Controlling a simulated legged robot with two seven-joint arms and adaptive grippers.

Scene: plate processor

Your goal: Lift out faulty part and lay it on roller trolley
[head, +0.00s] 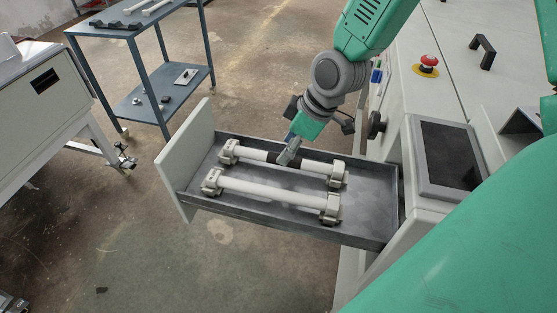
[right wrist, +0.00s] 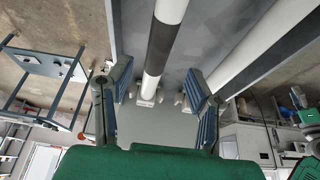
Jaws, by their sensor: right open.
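Two white rods with grey clamp-like ends lie side by side in an open drawer (head: 360,229). The far rod (head: 312,164) has a black band round its middle; the near rod (head: 265,190) is plain white. My right gripper (head: 289,154) is at the banded rod near its black band, pointing down. In the right wrist view, its fingers (right wrist: 160,88) are apart, with the banded rod (right wrist: 158,45) running between them; contact cannot be told. A blue-grey trolley (head: 150,85) on castors stands at the upper left. My left gripper is not in view.
The trolley's top holds a black rack (head: 118,24) and white rods; its lower shelf holds small parts. A white cabinet (head: 40,85) stands at the left. The machine, with a red emergency button (head: 428,62) and dark panel (head: 449,156), is at the right. Floor between trolley and drawer is clear.

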